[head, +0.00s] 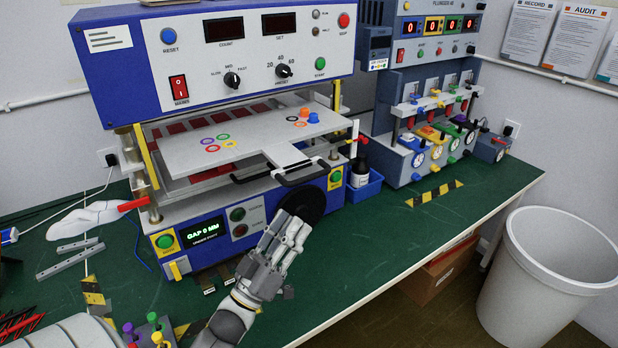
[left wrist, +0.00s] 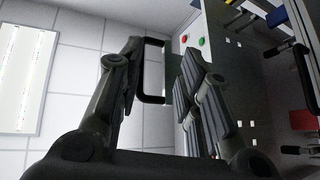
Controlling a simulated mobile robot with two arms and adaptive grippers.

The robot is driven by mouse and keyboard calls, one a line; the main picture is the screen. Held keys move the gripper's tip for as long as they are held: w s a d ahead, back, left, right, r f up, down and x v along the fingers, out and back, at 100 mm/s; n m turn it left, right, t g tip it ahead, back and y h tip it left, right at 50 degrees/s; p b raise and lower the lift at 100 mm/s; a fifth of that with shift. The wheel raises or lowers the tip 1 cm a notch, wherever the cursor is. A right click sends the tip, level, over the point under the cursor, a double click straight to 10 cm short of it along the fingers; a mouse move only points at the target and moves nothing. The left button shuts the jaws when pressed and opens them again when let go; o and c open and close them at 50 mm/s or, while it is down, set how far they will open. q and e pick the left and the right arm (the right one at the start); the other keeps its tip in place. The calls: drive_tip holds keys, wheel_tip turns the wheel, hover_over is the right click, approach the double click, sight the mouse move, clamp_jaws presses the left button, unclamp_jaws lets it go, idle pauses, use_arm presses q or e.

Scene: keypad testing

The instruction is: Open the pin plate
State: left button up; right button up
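The pin plate (head: 225,143) appears to be the light grey plate in the blue press, with coloured rings and a few blue and orange pegs on it. A tongue reaches out at its front right, with black bar handles (head: 304,179) near and below it. My left gripper (head: 290,226) is just in front of the press, below the handles, over a round black knob. In the left wrist view its two fingers (left wrist: 160,85) are spread apart. A black loop handle (left wrist: 152,70) shows between them; I cannot tell whether they touch it. My right gripper is not in view.
The press's blue control box (head: 215,55) overhangs the plate. Loose tools and metal bars lie at left. The green bench (head: 400,240) is clear at front right.

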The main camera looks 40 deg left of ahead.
sight(309, 175)
use_arm(q)
drive_tip(key=w+r+h+p, duration=0.1)
drive_tip(key=r, duration=0.2)
drive_tip(key=w+r+m+t+h+p, duration=0.1)
drive_tip(key=w+r+p, duration=0.1)
drive_tip(key=r, duration=0.1)
drive_tip(key=w+r+p, duration=0.1)
drive_tip(key=r, duration=0.2)
drive_tip(key=shift+w+d+r+t+h+p, duration=0.2)
drive_tip(key=shift+w+d+t+h+p, duration=0.1)
drive_tip(key=shift+w+d+h, duration=0.1)
drive_tip(key=shift+w+r, duration=0.2)
drive_tip(key=shift+w, duration=0.1)
clamp_jaws()
drive_tip(key=shift+d, duration=0.1)
